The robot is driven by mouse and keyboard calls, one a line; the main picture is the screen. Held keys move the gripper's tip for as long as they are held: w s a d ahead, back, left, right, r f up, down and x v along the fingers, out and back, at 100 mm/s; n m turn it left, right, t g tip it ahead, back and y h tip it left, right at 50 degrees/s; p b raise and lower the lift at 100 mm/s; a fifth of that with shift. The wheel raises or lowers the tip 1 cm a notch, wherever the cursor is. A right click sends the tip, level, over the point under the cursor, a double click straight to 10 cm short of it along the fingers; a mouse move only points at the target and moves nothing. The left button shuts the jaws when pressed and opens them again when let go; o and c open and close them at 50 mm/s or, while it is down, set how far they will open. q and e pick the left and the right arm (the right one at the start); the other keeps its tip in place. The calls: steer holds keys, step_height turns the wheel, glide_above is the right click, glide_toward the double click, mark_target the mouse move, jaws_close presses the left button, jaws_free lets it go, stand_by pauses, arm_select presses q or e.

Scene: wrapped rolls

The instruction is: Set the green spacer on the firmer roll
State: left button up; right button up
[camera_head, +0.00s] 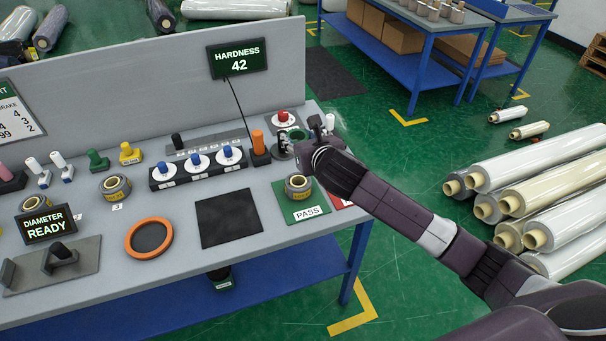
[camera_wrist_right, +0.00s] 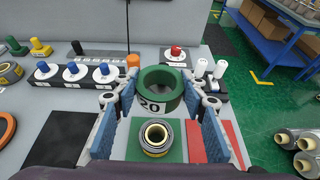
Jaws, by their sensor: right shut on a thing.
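The green spacer (camera_wrist_right: 161,84) is a thick ring marked 20, held between the blue finger pads of my right gripper (camera_wrist_right: 158,102) in the right wrist view. In the head view my right gripper (camera_head: 303,139) hangs over the right end of the bench and mostly hides the spacer. One roll (camera_head: 298,186) stands upright on the green PASS mat (camera_head: 305,213); it also shows in the wrist view (camera_wrist_right: 156,137), apart from the spacer. A second roll (camera_head: 115,187) stands farther left on the bench. Neither view shows my left gripper.
The hardness display (camera_head: 238,59) reads 42 and the diameter display (camera_head: 48,225) reads READY. An orange ring (camera_head: 149,238) and a black pad (camera_head: 229,217) lie left of the PASS mat. An orange-topped post (camera_head: 258,143) and blue-knobbed block (camera_head: 197,167) stand behind. A red mat (camera_wrist_right: 228,143) adjoins on the right.

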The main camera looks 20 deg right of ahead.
glide_above(299, 176)
steer(key=s, duration=0.3)
step_height(299, 176, down, 8)
steer(key=f, duration=0.5)
steer(key=shift+w+a, duration=0.2)
steer(key=shift+a, duration=0.2)
steer(key=shift+f, duration=0.6)
steer(key=o, duration=0.9)
steer(key=shift+r, duration=0.1)
